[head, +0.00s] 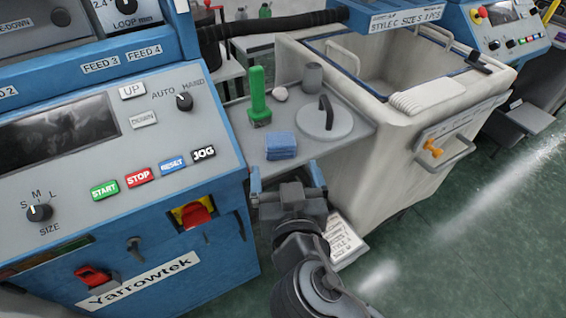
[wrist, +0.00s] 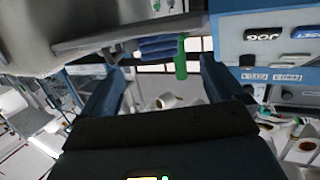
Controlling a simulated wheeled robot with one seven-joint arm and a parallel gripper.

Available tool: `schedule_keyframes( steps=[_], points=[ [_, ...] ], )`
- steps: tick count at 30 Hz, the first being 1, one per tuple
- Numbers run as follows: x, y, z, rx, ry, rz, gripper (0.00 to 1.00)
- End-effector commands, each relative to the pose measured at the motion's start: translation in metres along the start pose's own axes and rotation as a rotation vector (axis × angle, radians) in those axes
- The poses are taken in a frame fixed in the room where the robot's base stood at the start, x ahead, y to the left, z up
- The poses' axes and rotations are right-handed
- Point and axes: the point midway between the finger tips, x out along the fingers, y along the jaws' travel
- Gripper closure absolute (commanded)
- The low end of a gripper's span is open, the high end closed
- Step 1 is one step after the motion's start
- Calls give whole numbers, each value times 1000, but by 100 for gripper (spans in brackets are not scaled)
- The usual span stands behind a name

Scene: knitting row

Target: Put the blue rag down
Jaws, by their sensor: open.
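The blue rag (head: 281,146) lies folded on a grey side shelf (head: 246,152), close to its front edge. My gripper (head: 286,182) is open and empty, just in front of that edge and apart from the rag. In the wrist view, which looks upside down, the rag (wrist: 158,46) shows beyond and between the two open fingers of my gripper (wrist: 161,68). The rag's underside contact with the shelf is hidden.
A green-handled brush (head: 257,98), a grey cup (head: 313,76), a pale ball (head: 280,93) and a round lid with a dark handle (head: 326,120) share the shelf. The blue control panel (head: 120,150) stands left, a white bin (head: 385,130) right. Green floor (head: 480,220) is clear.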

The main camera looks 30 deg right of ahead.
Motion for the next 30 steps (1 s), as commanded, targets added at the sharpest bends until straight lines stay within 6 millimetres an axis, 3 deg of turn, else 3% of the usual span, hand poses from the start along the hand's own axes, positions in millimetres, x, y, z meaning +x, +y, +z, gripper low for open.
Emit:
schedule_keyframes(
  steps=[12, 17, 20, 24, 30],
  points=[
    [-12, 1, 1, -1, -3, -1, 5],
    [-24, 12, 24, -45, -55, -53, 5],
    [-44, 26, 52, -93, -119, -130, 5],
    [-88, 49, 84, -142, -194, -258, 5],
    [-156, 82, 98, -148, -229, -392, 5]
  ],
)
